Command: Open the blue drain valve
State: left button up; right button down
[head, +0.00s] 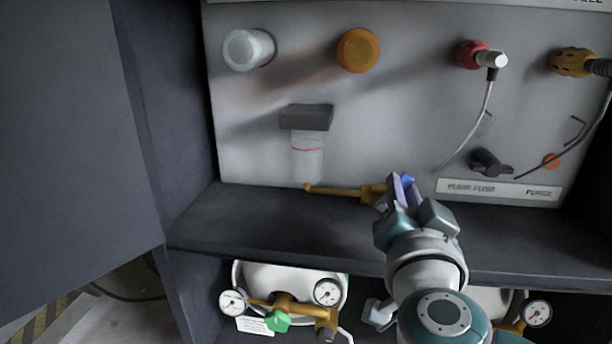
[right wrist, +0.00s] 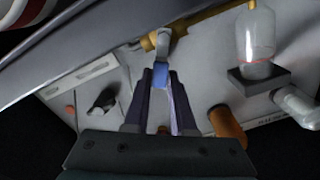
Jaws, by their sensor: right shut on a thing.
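The blue drain valve handle (head: 407,181) sits at the right end of a brass pipe (head: 345,191), low on the grey panel. It also shows in the right wrist view (right wrist: 160,77), blue below a pale stem. My right gripper (head: 401,190) reaches up from the lower right, its purple fingers shut on the blue handle. In the right wrist view the fingertips (right wrist: 160,84) lie on either side of the handle. The fingers hide part of the handle in the head view. A clear bowl (head: 307,158) under a dark block stands above the pipe's left end. My left gripper is not in view.
A dark shelf (head: 260,231) runs below the panel. Under it are a white tank with gauges (head: 327,292) and a green knob (head: 278,321). A black knob (head: 490,162) and hanging cables are to the right. A dark wall stands at the left.

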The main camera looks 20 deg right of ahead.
jog(key=shift+s+d+f+m+p, duration=0.2)
jog(key=shift+d+m+p, duration=0.1)
jog(key=shift+m, duration=0.5)
jog(key=shift+s+d+f+m, duration=0.15)
jog(key=shift+f+m, duration=0.15)
jog(key=shift+m, duration=0.6)
jog(key=m, duration=0.1)
jog(key=f+m, duration=0.1)
jog(key=m, duration=0.1)
jog(key=shift+s+d+b, duration=0.15)
jog(key=shift+d+b, duration=0.15)
jog(key=shift+d, duration=0.05)
jog(key=shift+s+d+f+m+b, duration=0.1)
jog(key=shift+f+m+b, duration=0.25)
jog(key=shift+m, duration=0.75)
jog(key=c, duration=0.7)
grip_release()
jog(key=shift+c, duration=0.2)
